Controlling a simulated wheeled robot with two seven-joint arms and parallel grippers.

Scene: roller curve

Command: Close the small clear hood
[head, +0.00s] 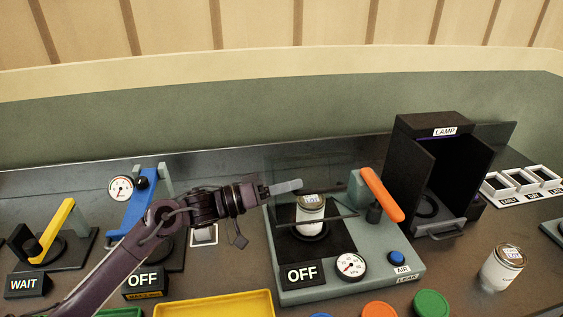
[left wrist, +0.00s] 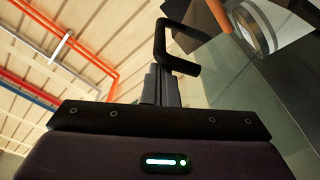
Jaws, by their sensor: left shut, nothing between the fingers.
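The small clear hood is hard to make out in the head view; a thin dark bar (head: 335,217) crosses in front of a jar (head: 311,212) on the grey leak-test station (head: 350,278). How far the hood is open I cannot tell. In the left wrist view a black U-shaped handle (left wrist: 158,42) is just beyond my fingertips, with a see-through greenish panel (left wrist: 250,110) at right. My left gripper (head: 297,185) is shut and empty, above and left of the jar; its fingers show in the left wrist view (left wrist: 160,80). Contact with the handle is unclear. My right gripper is out of view.
An orange lever (head: 382,195) stands right of the jar, with a gauge (head: 351,266) and blue button (head: 396,257) in front. A black lamp box (head: 432,125) is further right. A second jar (head: 502,268) and a yellow tray (head: 215,304) are nearer the front.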

